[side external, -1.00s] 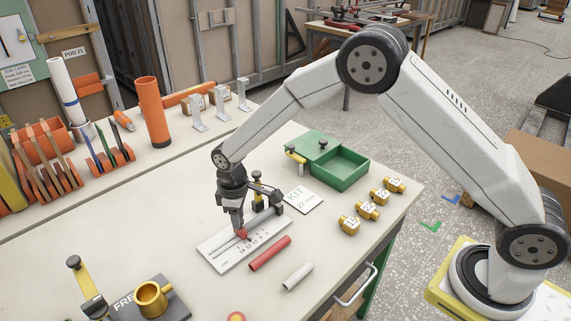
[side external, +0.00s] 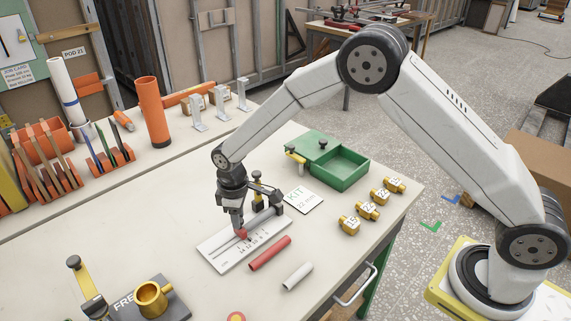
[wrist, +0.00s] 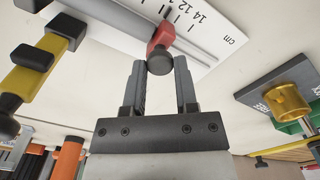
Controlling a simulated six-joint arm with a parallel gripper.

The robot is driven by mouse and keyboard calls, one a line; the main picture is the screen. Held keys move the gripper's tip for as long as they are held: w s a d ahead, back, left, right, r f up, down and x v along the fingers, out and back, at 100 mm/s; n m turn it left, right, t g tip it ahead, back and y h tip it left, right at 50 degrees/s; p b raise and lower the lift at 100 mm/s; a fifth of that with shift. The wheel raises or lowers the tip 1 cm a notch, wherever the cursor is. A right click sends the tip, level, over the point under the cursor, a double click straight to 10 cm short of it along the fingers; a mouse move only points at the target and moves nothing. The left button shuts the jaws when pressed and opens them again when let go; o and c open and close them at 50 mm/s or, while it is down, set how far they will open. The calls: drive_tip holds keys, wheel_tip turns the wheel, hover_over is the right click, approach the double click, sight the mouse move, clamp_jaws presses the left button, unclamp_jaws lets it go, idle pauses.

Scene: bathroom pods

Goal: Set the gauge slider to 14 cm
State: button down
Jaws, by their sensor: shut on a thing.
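The gauge (side external: 218,256) is a white plate on the bench with a long slot, printed ticks, numbers and "cm". Its red slider (side external: 241,234) sits in the slot near the high-number end, and shows with a dark round knob in the wrist view (wrist: 160,50). My gripper (side external: 240,228) points down at the slider. In the wrist view my gripper (wrist: 160,72) has its two fingers on either side of the knob, shut on it. The numbers 14 and 12 are close by, but the exact reading cannot be told.
A red cylinder (side external: 270,253) and a white cylinder (side external: 297,276) lie just in front of the gauge. A yellow-and-black clamp (side external: 258,187) stands behind it. A KIT card (side external: 303,201), green box (side external: 345,182) and several brass blocks (side external: 367,210) are to the right.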

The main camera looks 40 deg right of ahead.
sight(228, 245)
drive_tip(key=shift+a, duration=2.05)
drive_tip(key=shift+c, duration=1.9)
unclamp_jaws()
drive_tip(key=shift+r, duration=0.1)
drive_tip(key=shift+r, duration=3.8)
